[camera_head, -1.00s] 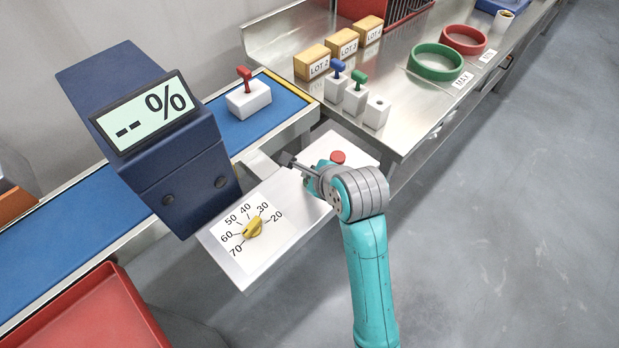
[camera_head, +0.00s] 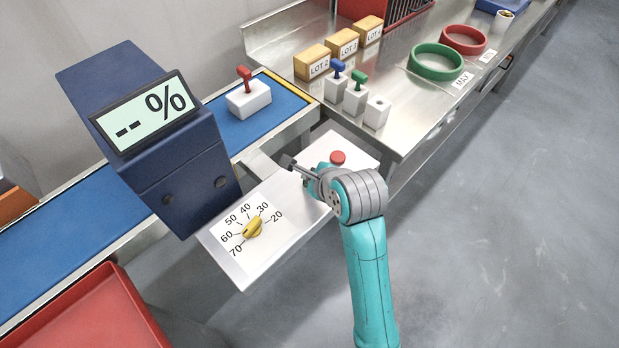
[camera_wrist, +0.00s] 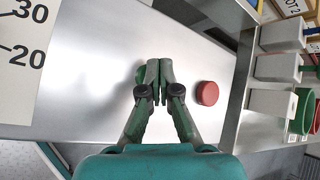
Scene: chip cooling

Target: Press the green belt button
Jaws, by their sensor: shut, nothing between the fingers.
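My gripper (camera_head: 289,161) is shut and empty, its fingertips together over the metal control panel (camera_head: 228,262). In the wrist view my gripper (camera_wrist: 153,66) points at the panel, and a green edge that looks like the green button (camera_wrist: 139,75) shows just left of the fingertips, mostly hidden by them. I cannot tell whether they touch it. In the head view the green button is hidden behind my gripper. A red button (camera_head: 338,157) sits on the panel right of the fingers; it also shows in the wrist view (camera_wrist: 207,93).
A yellow dial (camera_head: 252,229) sits on the panel's near part. The blue belt (camera_head: 262,117) carries a white block with a red handle (camera_head: 248,98). A dark blue housing (camera_head: 150,140) stands over the belt, left of my gripper. A steel table (camera_head: 400,90) holds blocks and rings.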

